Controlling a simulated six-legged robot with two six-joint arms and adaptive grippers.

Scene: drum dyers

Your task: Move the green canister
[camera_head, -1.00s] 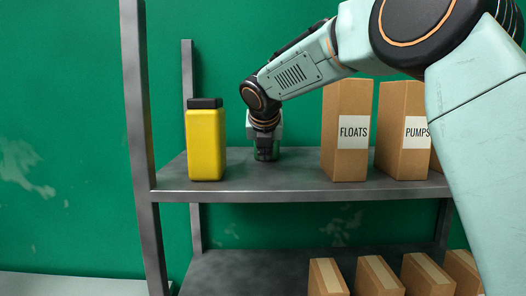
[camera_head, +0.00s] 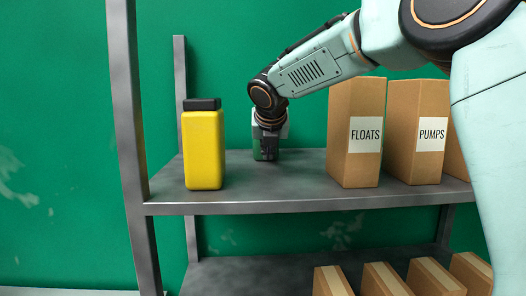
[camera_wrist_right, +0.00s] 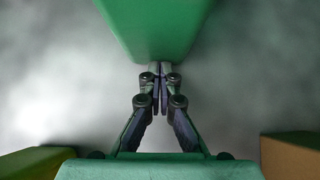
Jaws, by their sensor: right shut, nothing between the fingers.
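The green canister (camera_head: 257,146) stands on the upper shelf, towards the back, and my right gripper hides much of it in the head view. It blends with the green wall behind. In the right wrist view the green canister (camera_wrist_right: 155,28) fills the top middle. My right gripper (camera_head: 268,155) points down at the canister's near side. In the wrist view the right gripper (camera_wrist_right: 160,70) has its fingers together with nothing between them. The tips are at the canister's lower edge in the picture; I cannot tell whether they touch. My left gripper is not in view.
A yellow canister (camera_head: 203,150) with a black cap stands left of the gripper, nearer the front of the metal shelf (camera_head: 300,203). Cardboard boxes marked FLOATS (camera_head: 356,125) and PUMPS (camera_head: 418,130) stand at right. More boxes (camera_head: 385,280) are on the lower shelf.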

